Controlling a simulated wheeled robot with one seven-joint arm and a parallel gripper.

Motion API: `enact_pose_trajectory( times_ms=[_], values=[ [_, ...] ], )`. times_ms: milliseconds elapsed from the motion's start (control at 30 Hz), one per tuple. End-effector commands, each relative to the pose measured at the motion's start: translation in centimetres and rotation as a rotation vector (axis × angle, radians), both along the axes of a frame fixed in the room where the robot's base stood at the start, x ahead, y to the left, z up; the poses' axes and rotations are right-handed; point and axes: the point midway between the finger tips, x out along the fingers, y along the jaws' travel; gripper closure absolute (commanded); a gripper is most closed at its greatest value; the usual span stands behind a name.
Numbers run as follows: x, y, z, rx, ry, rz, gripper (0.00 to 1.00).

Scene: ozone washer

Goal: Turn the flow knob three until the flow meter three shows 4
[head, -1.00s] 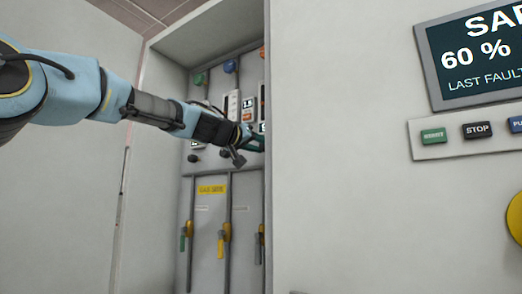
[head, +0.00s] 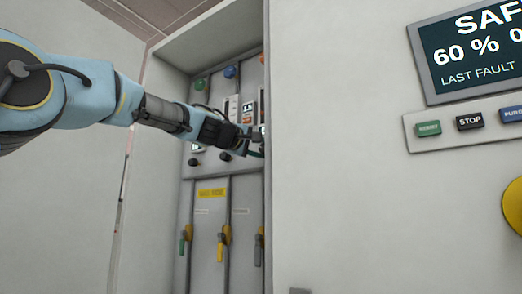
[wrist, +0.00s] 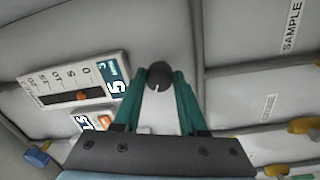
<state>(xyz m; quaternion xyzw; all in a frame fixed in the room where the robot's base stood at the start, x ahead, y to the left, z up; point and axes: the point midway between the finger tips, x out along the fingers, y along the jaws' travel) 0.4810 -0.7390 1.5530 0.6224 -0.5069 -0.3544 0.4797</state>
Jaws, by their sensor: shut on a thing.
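In the wrist view, a round black knob (wrist: 160,75) with a light pointer mark sits between the tips of my gripper's teal fingers (wrist: 162,77). My gripper is shut on it. To its left in that view is a white flow meter (wrist: 62,91) with a printed scale, an orange marker on a dark slot and a teal display that seems to read 5. In the head view my gripper (head: 254,143) reaches into the recess at its right side. There the held knob is hidden, and the meters are too small to read.
Two other black knobs (head: 194,161) show left of my gripper. Lever valves (head: 223,236) hang below. The cabinet's front wall (head: 350,200) stands close on the right and cuts off part of the recess. A screen (head: 478,48) and push buttons (head: 470,121) are on that wall.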

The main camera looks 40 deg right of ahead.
Motion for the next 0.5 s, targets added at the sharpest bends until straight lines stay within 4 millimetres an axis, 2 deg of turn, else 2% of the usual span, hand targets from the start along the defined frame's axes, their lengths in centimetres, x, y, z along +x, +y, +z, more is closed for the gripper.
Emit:
enact_pose_trajectory(
  times_ms=[200, 500],
  values=[
    [-0.09, -0.04, -0.07, -0.036, 0.147, -0.002, 1.00],
    [-0.10, -0.07, -0.11, -0.067, 0.263, -0.002, 1.00]
  ],
)
